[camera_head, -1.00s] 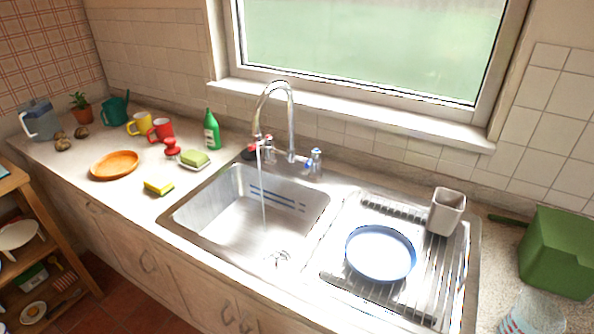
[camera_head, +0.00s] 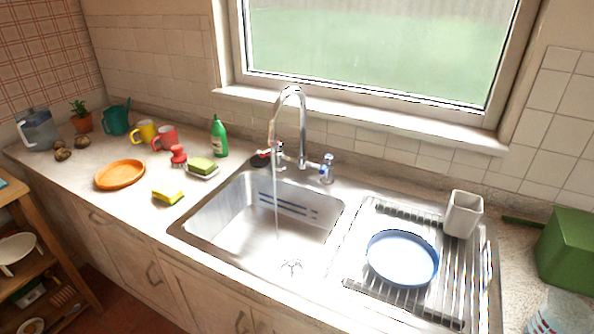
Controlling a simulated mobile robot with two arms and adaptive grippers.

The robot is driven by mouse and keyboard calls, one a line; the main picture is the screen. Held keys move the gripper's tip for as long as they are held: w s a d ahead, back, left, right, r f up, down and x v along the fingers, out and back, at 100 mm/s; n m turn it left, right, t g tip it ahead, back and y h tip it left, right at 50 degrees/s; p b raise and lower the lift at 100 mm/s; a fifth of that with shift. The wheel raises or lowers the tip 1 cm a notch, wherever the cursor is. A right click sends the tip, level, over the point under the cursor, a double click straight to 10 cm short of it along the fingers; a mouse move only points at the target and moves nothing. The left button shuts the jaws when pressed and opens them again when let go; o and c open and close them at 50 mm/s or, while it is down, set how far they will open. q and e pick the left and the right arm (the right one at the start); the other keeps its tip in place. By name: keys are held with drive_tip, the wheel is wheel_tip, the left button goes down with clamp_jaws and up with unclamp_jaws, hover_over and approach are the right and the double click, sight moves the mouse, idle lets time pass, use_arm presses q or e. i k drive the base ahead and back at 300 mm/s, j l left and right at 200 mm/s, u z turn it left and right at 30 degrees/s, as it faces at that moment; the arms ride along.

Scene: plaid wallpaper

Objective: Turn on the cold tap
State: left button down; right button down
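The chrome swan-neck faucet (camera_head: 301,125) stands at the back of the sink. A thin stream of water falls from its spout into the steel basin (camera_head: 232,222). A tap handle with a blue mark (camera_head: 327,168) stands to the right of the spout's base. A second tap handle (camera_head: 279,155) stands to the left, partly behind the spout and stream. The blue mark suggests the right handle is the cold one. Neither of my grippers is in view.
A drying rack with a blue-rimmed plate (camera_head: 402,258) and a grey cup (camera_head: 463,214) is right of the basin. A green box (camera_head: 568,250) stands far right. A green bottle (camera_head: 218,137), soap (camera_head: 202,166) and yellow sponge (camera_head: 168,197) are left. The basin is empty apart from water.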

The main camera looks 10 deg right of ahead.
sight(329, 158)
drive_tip(key=i+j, duration=0.1)
drive_tip(key=j, duration=1.25)
drive_tip(key=i+j, duration=0.15)
drive_tip(key=j, duration=0.55)
drive_tip(key=z, duration=0.05)
